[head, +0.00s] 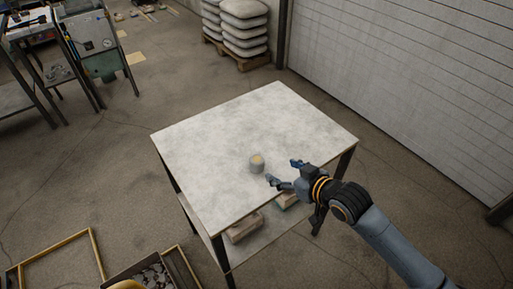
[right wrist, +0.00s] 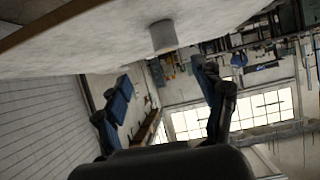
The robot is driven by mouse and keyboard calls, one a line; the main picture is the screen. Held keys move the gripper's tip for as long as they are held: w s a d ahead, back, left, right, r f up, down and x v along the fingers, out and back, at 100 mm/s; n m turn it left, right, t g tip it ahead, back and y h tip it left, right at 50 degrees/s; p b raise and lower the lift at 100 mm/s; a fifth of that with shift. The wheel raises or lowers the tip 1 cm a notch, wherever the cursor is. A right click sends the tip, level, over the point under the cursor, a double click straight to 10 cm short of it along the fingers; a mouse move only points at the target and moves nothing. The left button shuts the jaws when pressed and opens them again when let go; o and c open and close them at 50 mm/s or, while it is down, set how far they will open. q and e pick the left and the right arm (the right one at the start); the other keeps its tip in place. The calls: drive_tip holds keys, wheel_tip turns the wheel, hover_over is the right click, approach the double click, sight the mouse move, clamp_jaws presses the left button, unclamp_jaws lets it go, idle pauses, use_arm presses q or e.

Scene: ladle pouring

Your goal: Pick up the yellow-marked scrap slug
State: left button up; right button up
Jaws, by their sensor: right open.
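In the right wrist view the slug (right wrist: 163,38) shows beyond the spread fingers of the right gripper (right wrist: 163,76), and the picture is turned so the tabletop is at the top. My left gripper is not in view.
The rest of the tabletop is clear. Blocks (head: 244,228) lie on the shelf below. A crate with dark pieces (head: 152,274) and a yellow frame (head: 58,262) are at lower left. Stacked sacks (head: 240,30) stand at the back, beside a white slatted wall (head: 410,80).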

sight(260, 162)
drive_tip(key=x, duration=0.7)
drive_tip(key=shift+w+a+f, duration=0.1)
drive_tip(key=shift+a+f, duration=0.1)
drive_tip(key=shift+a, duration=0.1)
drive_tip(key=shift+w+a, duration=0.2)
drive_tip(key=x, duration=0.2)
drive_tip(key=p+x, duration=0.1)
drive_tip(key=x, duration=0.1)
drive_tip(key=shift+w+a+f, duration=0.15)
drive_tip(key=shift+a, duration=0.3)
drive_tip(key=c, duration=1.4)
